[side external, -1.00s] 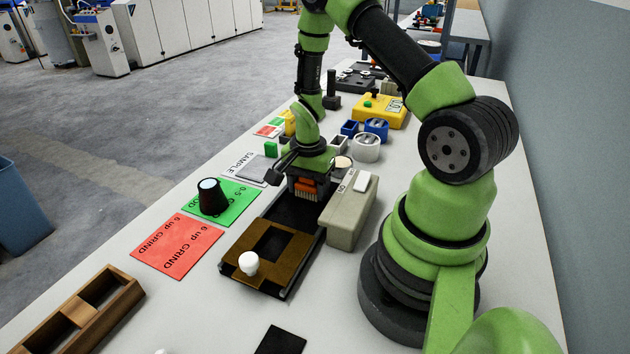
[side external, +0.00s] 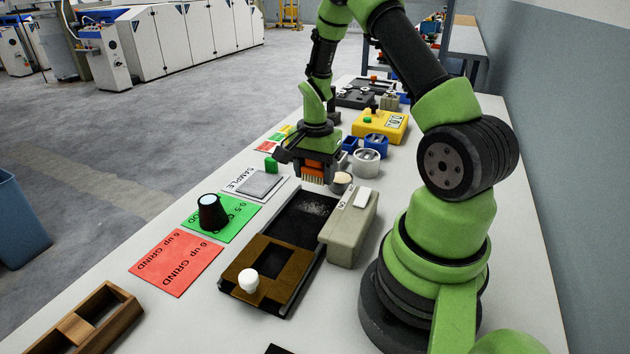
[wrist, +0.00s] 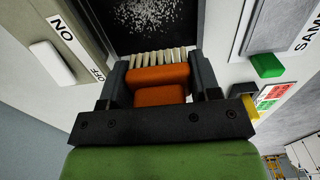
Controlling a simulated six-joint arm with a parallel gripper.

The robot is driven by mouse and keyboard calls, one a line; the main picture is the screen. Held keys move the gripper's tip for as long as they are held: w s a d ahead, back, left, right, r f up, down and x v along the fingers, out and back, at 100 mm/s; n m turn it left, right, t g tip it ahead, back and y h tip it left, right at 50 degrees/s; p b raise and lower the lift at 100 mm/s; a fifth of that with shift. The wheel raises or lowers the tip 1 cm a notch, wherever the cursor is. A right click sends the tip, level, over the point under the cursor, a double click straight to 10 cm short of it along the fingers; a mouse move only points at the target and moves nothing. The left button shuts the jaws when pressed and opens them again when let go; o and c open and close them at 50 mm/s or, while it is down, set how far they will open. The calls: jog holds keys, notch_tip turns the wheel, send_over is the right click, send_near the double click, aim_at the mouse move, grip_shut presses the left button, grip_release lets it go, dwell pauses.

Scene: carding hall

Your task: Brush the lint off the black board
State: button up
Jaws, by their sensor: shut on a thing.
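My gripper (side external: 316,170) is shut on an orange brush (side external: 320,168) with pale bristles pointing down. The brush also shows between the fingers in the wrist view (wrist: 158,80). The black board (side external: 302,218) lies on the table, with a brown frame with a square opening (side external: 252,262) over its near part. White lint (side external: 314,207) lies spread on the board's far part; it shows as white specks in the wrist view (wrist: 158,14). The brush is held above the board's far end, apart from the lint.
A grey switch box (side external: 346,232) stands against the board's right side. A sample card (side external: 255,184), a green card (side external: 240,226) with a black cup (side external: 211,212), and a red card (side external: 178,254) lie to the left. Small pots (side external: 366,160) stand beyond the board.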

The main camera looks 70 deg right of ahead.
jog(key=shift+r, duration=1.35)
jog(key=shift+a, duration=0.1)
jog(key=a+n, duration=0.2)
jog(key=a, duration=0.4)
jog(key=w+a+n, duration=0.1)
jog(key=a+n, duration=0.1)
jog(key=a, duration=0.5)
jog(key=w+a+n, duration=0.1)
jog(key=a+n, duration=0.1)
jog(key=a, duration=0.5)
jog(key=shift+a+r+n, duration=0.15)
jog(key=shift+r+n, duration=0.15)
jog(key=s+a+n, duration=0.7)
jog(key=s+a, duration=0.5)
jog(key=a, duration=0.3)
notch_tip(320, 180, down, 9)
jog(key=shift+f, duration=0.2)
jog(key=shift+f, duration=0.1)
jog(key=o, duration=1.1)
jog(key=shift+d, duration=0.1)
